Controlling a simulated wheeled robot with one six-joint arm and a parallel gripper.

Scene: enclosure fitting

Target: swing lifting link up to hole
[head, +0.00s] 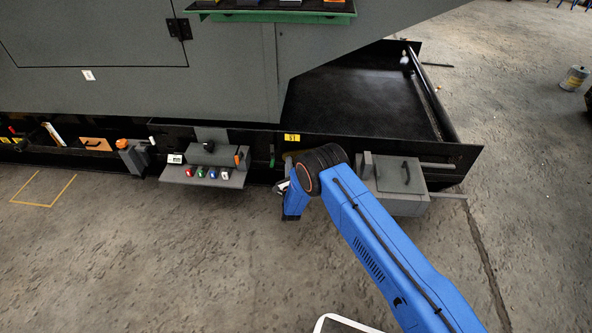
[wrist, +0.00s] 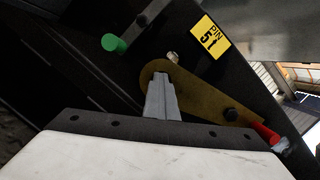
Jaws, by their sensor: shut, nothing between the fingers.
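The lifting link appears to be the ochre flat bar (wrist: 205,103) in the wrist view. A small metallic stub (wrist: 173,57) shows just above that end. A yellow label (wrist: 210,38) reading "PIN 51" is on the dark panel above. I cannot make out the hole.
A green-tipped lever (wrist: 114,44) is up left of the link, and a red-ended part (wrist: 268,134) is at its right. In the head view, a grey shelf with coloured knobs (head: 206,177) stands left of my arm and a grey box (head: 401,178) right. The concrete floor in front is clear.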

